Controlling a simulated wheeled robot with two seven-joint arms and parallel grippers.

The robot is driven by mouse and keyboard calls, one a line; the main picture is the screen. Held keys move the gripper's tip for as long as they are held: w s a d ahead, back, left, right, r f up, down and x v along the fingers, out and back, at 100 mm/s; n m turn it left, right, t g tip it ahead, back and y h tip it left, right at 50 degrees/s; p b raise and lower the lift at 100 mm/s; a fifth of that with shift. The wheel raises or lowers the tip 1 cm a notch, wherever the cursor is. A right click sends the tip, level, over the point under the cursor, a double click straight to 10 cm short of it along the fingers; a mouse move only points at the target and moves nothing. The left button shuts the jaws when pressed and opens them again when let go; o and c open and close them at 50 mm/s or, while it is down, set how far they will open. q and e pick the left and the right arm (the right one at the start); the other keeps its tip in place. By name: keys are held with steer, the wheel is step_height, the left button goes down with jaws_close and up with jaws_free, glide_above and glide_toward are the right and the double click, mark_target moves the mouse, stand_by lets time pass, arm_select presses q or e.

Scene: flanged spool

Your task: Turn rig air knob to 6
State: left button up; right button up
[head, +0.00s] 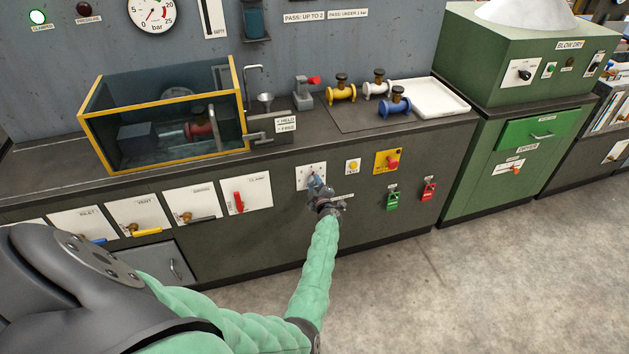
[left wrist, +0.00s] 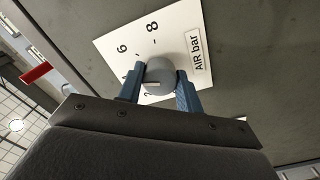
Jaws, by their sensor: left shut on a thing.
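The air knob (left wrist: 161,73) is a round grey knob on a white plate lettered "AIR bar" (left wrist: 196,52), with the numbers 6 and 8 showing in the left wrist view. The lower numbers are partly covered by my fingers and the knob. A short pale mark shows on the knob, but I cannot tell which number it points to. My left gripper (head: 317,183) has its blue fingers on either side of the knob, shut on it. In the head view the plate (head: 303,172) is on the dark cabinet front, and the gripper hides most of the knob. My right gripper is not in view.
A yellow button (head: 353,166) and a red button on a yellow plate (head: 387,161) sit right of the knob. A red-handled valve plate (head: 245,193) is to its left. Above are a yellow-framed tank (head: 246,105) and several spools on the counter. Floor in front is clear.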

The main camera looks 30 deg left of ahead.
arm_select(q)
steer(key=m+p, duration=0.2)
steer(key=m, duration=0.1)
steer(key=shift+d+m, duration=0.1)
steer(key=shift+m, duration=0.2)
steer(key=shift+m+p, duration=0.5)
steer(key=shift+m, duration=0.8)
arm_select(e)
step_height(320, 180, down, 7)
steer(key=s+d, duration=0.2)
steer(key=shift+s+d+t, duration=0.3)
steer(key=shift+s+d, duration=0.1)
arm_select(q)
steer(key=shift+f, duration=0.1)
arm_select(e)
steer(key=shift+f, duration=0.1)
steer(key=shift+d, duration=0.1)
arm_select(q)
steer(key=o, duration=1)
